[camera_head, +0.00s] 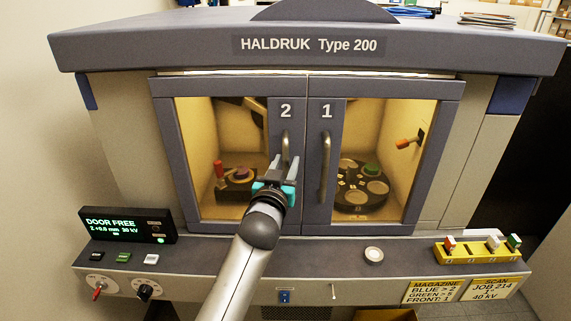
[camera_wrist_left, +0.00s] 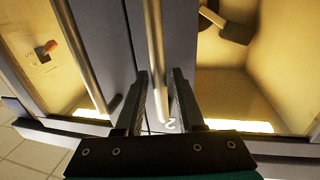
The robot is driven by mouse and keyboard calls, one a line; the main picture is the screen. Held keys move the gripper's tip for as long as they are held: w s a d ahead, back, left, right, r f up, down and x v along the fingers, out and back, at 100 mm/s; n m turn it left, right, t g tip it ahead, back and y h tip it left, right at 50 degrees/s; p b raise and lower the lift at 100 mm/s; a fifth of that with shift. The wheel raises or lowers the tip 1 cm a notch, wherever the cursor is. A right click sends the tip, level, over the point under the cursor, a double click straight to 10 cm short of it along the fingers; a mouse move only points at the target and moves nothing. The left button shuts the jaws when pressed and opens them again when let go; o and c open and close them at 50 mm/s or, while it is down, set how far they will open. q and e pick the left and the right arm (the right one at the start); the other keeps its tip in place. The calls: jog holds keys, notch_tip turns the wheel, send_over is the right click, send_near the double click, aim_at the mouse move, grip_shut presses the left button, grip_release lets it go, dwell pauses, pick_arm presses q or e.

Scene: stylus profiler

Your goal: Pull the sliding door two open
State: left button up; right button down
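Sliding door two (camera_head: 235,155) is the left glass door of the cabinet, marked "2", and it sits closed against door one (camera_head: 380,160). Its upright metal handle (camera_head: 286,146) is near the door's right edge. My left gripper (camera_head: 285,166) is at this handle, with one finger on each side. In the left wrist view the handle (camera_wrist_left: 155,45) runs between the two fingertips (camera_wrist_left: 160,78), and small gaps seem to show beside it. The fingers hide part of the handle. My right gripper is not in view.
Door one's handle (camera_head: 325,167) stands close to the right of my left gripper. The ledge below holds a small round item (camera_head: 374,255), a yellow rack (camera_head: 483,250) and a display (camera_head: 127,226) reading "DOOR FREE". A carousel (camera_head: 362,187) is behind the glass.

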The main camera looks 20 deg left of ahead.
pick_arm(q)
grip_shut()
dwell(1.1)
